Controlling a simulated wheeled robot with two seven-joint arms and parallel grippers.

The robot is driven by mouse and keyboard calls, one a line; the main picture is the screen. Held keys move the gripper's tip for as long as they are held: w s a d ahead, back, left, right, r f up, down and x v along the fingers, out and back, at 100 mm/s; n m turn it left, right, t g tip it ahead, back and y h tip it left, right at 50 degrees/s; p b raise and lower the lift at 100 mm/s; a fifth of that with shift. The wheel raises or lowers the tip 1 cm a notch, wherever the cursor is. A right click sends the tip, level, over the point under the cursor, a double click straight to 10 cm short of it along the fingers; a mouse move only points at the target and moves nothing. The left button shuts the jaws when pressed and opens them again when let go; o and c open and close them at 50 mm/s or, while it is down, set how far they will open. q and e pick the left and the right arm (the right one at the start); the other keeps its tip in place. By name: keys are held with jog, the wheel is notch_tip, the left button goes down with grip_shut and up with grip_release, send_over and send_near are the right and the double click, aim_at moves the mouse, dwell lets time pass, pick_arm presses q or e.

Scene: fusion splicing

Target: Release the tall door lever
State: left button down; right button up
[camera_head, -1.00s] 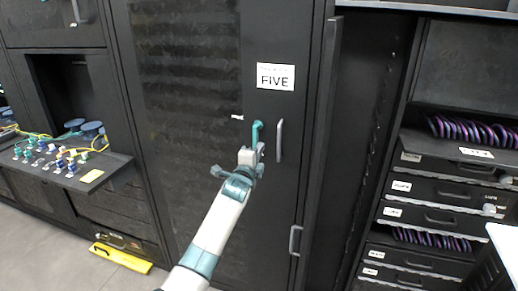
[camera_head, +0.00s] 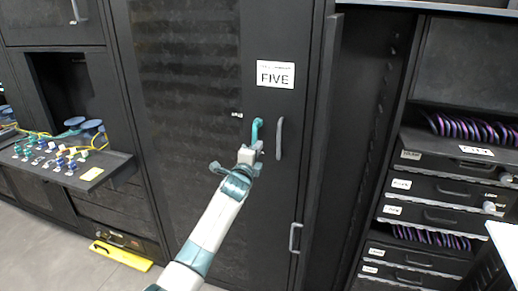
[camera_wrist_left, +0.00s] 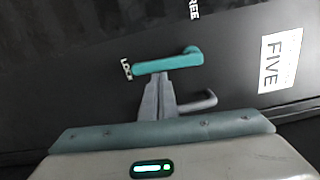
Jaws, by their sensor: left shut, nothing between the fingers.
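The teal lever (camera_head: 256,127) is on the tall black door (camera_head: 190,60) below the FIVE sign; it hangs down from its pivot. In the left wrist view the lever (camera_wrist_left: 168,63) points at the LOCK label (camera_wrist_left: 126,70), and the FREE label (camera_wrist_left: 193,9) stands off to the side of its pivot. My left gripper (camera_wrist_left: 160,78) is shut and empty, its fingertips at the lever's side, near its middle. I cannot tell whether they touch it. In the head view the gripper (camera_head: 252,148) covers the lever's lower end. My right gripper is not in view.
A grey door handle (camera_head: 279,138) stands just right of the lever, close to the fingers. A lower handle (camera_head: 295,237) is on the same door. At left, a shelf (camera_head: 110,172) holds connectors and cables. At right is an open rack with labelled drawers (camera_head: 440,192).

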pick_arm(q)
jog(key=w+a+r+m+p, duration=0.1)
jog(key=a+m+p, duration=0.1)
jog(key=m, duration=0.6)
jog(key=w+a+r+m+h+p, duration=0.1)
jog(key=a+r+m+p, duration=0.1)
jog(key=a+m, duration=0.3)
jog(key=m, duration=0.3)
jog(key=shift+w, duration=0.15)
jog(key=shift+a, duration=0.1)
dwell(0.5)
